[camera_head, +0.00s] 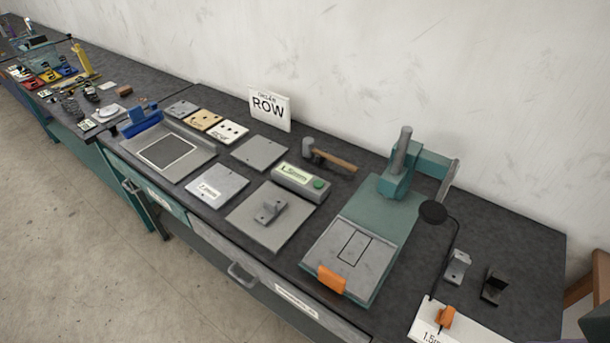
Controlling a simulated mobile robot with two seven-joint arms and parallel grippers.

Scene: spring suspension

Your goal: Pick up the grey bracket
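A grey bracket (270,208) with an upright part stands on a flat grey plate (253,232) near the middle of the bench. A second, lighter grey bracket-like piece (457,266) stands on the bench at the right, beside a black angled piece (494,286). I cannot tell from the picture which of the two the task means. Neither of my grippers shows in the head view, and nothing holds either bracket.
A teal press (378,224) with an orange front block (331,279) stands between the brackets. A grey box with a green button (299,183) and a hammer (331,158) lie behind the plate. A blue-ended tray (193,167) is left. A wall backs the bench.

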